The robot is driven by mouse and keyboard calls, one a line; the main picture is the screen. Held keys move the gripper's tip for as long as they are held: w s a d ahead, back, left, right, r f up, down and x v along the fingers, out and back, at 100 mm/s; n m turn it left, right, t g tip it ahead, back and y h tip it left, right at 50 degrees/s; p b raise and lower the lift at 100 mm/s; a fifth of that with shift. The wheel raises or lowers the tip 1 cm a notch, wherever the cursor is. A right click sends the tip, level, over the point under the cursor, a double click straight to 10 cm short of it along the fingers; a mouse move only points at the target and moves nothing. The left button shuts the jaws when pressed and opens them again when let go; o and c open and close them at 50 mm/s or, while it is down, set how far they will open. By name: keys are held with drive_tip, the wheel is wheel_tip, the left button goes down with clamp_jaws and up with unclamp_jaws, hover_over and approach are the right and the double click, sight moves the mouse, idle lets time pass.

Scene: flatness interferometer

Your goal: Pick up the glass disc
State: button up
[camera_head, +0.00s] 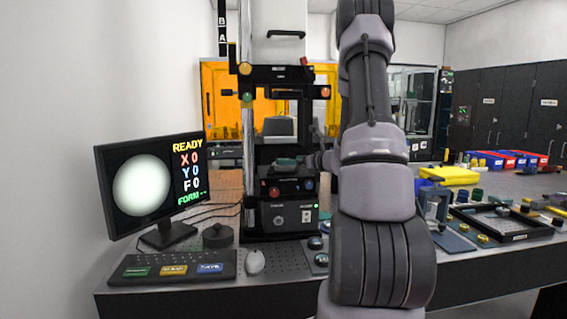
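A teal-green disc-like piece (284,162) sits on the stage of the black interferometer (279,190), under its column; it may be the glass disc, but it is too small to tell. Two more small round pieces, one of them (316,243), lie on the bench in front of the instrument, right of the mouse. My arm rises through the middle of the view and hides part of the bench. A dark end part, which looks like my gripper (314,161), shows just right of the stage, partly behind my arm. Its fingers are too small to make out.
A monitor (148,185) reading READY, a button panel (178,267), a black round knob (217,235) and a mouse (255,261) are at left. At right are a black tray (505,222), a yellow case (450,175) and several coloured bins. Orange screens (222,95) stand behind.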

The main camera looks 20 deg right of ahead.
drive_tip(key=x, duration=0.3)
drive_tip(key=shift+w, duration=0.2)
drive_tip(key=shift+c, duration=0.3)
drive_tip(key=c, duration=1.4)
drive_tip(key=shift+o, duration=0.2)
drive_tip(key=shift+r, duration=0.15)
